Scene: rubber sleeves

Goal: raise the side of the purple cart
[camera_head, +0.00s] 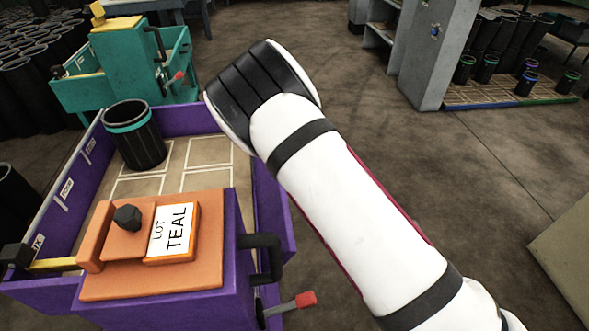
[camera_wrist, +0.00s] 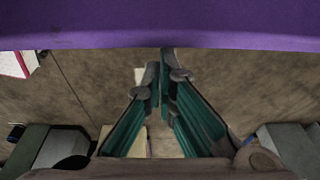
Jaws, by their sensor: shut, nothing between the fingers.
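The purple cart (camera_head: 230,297) stands at the left of the head view. Its left wall (camera_head: 72,190) stands upright with small white labels. Its right side (camera_head: 272,205) shows as a purple strip, partly covered by my arm; its position is hard to tell. A black sleeve with a teal band (camera_head: 136,143) stands upright on the cart's gridded floor. In the wrist view a purple edge (camera_wrist: 160,28) spans the top. My gripper (camera_wrist: 163,75) is shut and empty, its fingertips just below that edge; contact cannot be told. My arm hides the gripper in the head view.
The cart's near end has an orange panel with a "LOT TEAL" card (camera_head: 172,232), a black handle (camera_head: 262,250) and a red-tipped lever (camera_head: 295,304). A teal cart (camera_head: 178,55) stands behind. A grey shelf unit (camera_head: 432,60) is at right. Floor between is clear.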

